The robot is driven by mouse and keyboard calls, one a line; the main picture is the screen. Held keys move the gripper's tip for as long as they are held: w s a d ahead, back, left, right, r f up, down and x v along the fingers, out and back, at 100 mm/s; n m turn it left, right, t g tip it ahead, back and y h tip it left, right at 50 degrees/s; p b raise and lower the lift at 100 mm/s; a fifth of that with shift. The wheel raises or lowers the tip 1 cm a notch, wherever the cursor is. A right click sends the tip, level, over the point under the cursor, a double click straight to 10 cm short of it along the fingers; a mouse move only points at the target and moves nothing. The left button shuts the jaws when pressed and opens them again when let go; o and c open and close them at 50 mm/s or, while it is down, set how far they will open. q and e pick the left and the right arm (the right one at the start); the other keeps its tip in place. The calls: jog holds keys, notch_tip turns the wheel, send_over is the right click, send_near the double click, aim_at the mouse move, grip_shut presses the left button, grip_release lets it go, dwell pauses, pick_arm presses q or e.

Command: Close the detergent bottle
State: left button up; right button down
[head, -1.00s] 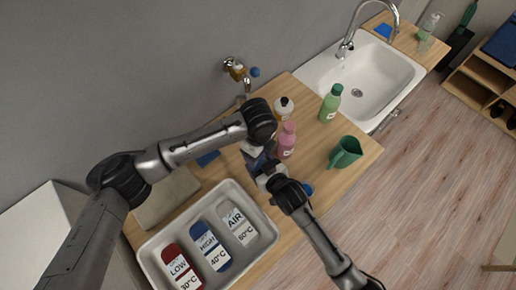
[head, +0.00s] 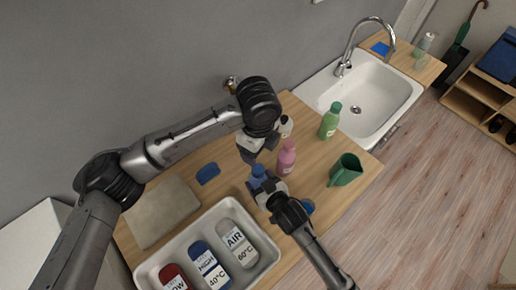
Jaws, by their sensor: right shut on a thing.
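My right gripper (head: 264,184) is shut on a blue bottle (head: 257,174), which I take to be the detergent bottle. The bottle shows just beyond the fingers, above the wooden counter; the gripper hides much of it. I cannot tell whether a cap sits on it. My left gripper (head: 249,154) points down just up and left of the blue bottle, apart from it in the picture. Its fingers are dark and small, so I cannot tell whether they are open. A small blue thing (head: 307,206) shows right of my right wrist, partly hidden; I cannot tell what it is.
On the counter (head: 318,165) stand a pink bottle (head: 286,158), a green bottle (head: 329,121), a white bottle (head: 286,127) partly hidden by my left arm, and a green jug (head: 345,170). A blue sponge-like block (head: 208,173) lies left. A white tray (head: 270,262) holds labelled bottles.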

jog(key=shift+c, duration=0.4)
grip_release()
jog(key=v, duration=1.4)
jog(key=shift+f, duration=0.15)
